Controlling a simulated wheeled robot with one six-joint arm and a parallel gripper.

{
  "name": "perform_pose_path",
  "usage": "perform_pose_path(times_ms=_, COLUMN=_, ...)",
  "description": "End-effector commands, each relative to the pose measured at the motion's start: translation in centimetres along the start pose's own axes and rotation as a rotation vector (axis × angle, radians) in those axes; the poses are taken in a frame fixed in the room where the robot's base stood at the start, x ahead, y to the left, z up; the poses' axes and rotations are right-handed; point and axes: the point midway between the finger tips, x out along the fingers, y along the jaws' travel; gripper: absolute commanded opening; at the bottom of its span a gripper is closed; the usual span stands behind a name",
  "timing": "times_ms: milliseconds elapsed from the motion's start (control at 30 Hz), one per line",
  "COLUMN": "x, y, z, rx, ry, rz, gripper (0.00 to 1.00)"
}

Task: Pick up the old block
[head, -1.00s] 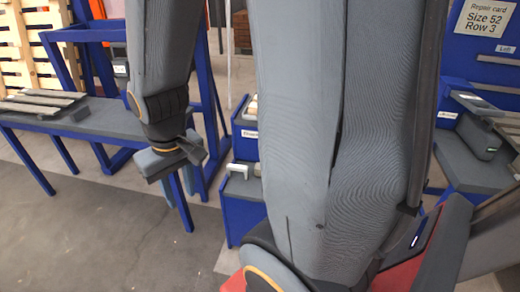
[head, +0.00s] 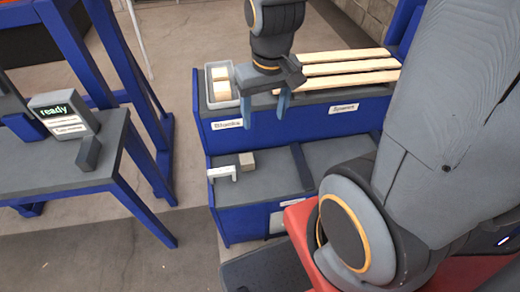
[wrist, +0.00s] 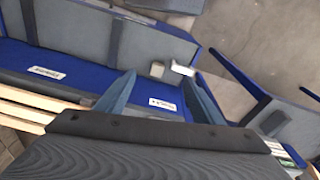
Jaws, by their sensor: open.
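A small grey-brown block (head: 246,161), weathered in colour, sits on the lower grey shelf (head: 265,184) of the blue rack. It also shows in the wrist view (wrist: 157,69), ahead between my fingertips. My gripper (head: 265,119) is open and empty, its two blue fingers pointing down in front of the rack's upper tier, above the block and apart from it. In the wrist view, my gripper (wrist: 164,78) has its fingers spread wide with nothing between them. Paler blocks (head: 221,82) lie in a grey tray on the upper tier.
A white bracket-like piece (head: 222,173) stands beside the grey-brown block at the shelf's left edge. Pale boards (head: 345,69) lie on the upper tier. A dark divider (head: 302,168) crosses the lower shelf. At left, a blue-legged table (head: 50,170) holds a "ready" display (head: 62,112).

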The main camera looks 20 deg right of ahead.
Motion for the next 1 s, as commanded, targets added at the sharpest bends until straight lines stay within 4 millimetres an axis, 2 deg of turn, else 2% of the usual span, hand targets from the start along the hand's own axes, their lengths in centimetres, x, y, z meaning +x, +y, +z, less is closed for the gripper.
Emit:
perform_pose_path(times_ms=167, x=5.8, y=-0.5, z=-2.4, rx=0.008, ry=-0.024, rz=-0.001, gripper=0.67)
perform_pose_path(times_ms=400, x=16.1, y=0.2, z=-6.8, rx=0.08, ry=-0.061, rz=0.004, gripper=0.67)
perform_pose_path(times_ms=600, x=24.9, y=0.2, z=-9.8, rx=0.124, ry=-0.092, rz=0.008, gripper=0.67)
perform_pose_path(times_ms=700, x=28.7, y=0.1, z=-10.9, rx=0.141, ry=-0.104, rz=0.01, gripper=0.67)
perform_pose_path(times_ms=833, x=32.2, y=0.0, z=-11.9, rx=0.159, ry=-0.115, rz=0.012, gripper=0.67)
perform_pose_path(times_ms=1000, x=34.4, y=-0.1, z=-12.4, rx=0.168, ry=-0.121, rz=0.013, gripper=0.67)
